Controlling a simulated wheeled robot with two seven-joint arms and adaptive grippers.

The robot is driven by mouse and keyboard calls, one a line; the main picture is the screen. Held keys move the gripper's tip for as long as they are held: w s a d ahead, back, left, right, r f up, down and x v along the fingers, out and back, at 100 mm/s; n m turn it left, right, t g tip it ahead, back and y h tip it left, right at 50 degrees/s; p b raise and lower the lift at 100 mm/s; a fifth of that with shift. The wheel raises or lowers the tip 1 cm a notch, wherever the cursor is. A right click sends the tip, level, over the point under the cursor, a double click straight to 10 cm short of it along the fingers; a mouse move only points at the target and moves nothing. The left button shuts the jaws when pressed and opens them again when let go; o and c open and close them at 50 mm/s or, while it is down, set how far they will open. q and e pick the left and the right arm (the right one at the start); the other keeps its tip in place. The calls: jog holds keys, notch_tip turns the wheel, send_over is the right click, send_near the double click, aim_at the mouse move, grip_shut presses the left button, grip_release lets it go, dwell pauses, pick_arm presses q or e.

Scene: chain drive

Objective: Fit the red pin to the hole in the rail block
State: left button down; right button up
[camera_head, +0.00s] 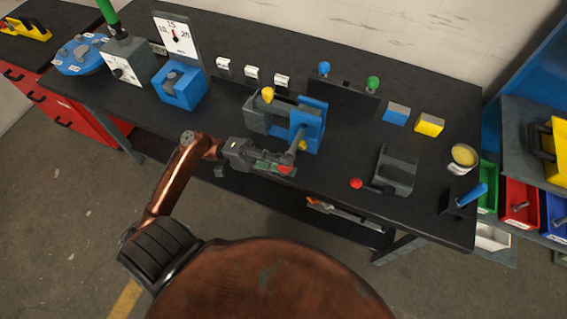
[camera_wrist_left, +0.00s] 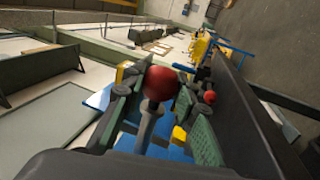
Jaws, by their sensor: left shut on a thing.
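The red pin has a round red head (camera_wrist_left: 162,83) and a grey shaft (camera_wrist_left: 150,122); it sits between the fingers of my left gripper (camera_head: 283,164). In the head view its red head (camera_head: 286,169) shows at the fingertips, low at the table's front edge. The gripper is shut on the pin, which is tilted. Just behind it stands a grey rail block (camera_head: 257,118) with a blue upright part (camera_head: 308,128) at its right end. The pin looks close to the blue part; I cannot tell whether they touch. The hole is not clearly visible. My right gripper is out of view.
A second red knob (camera_head: 355,183) and a grey cradle (camera_head: 396,170) stand to the right on the dark table (camera_head: 345,150). A yellow knob (camera_head: 267,94) tops the rail block. A blue block (camera_head: 180,88) stands left. Blue and green knobs (camera_head: 373,83) stand behind.

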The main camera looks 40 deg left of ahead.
aim_at(297, 136)
pick_arm(q)
jog(key=shift+p, duration=0.3)
jog(key=shift+w+a, duration=0.25)
jog(key=shift+w, duration=0.95)
jog(key=shift+w+a+b, duration=0.25)
jog(key=shift+w+a, duration=0.05)
jog(key=shift+w, duration=0.85)
jog(key=shift+w+a+b, duration=0.2)
jog(key=shift+w+a, duration=0.05)
jog(key=shift+w, duration=0.85)
jog(key=shift+w+a+b, duration=0.25)
jog(key=shift+w+a, duration=0.05)
jog(key=shift+w, duration=0.85)
jog(key=c, duration=1.5)
grip_release()
jog(key=shift+o, duration=0.2)
jog(key=shift+s, duration=0.1)
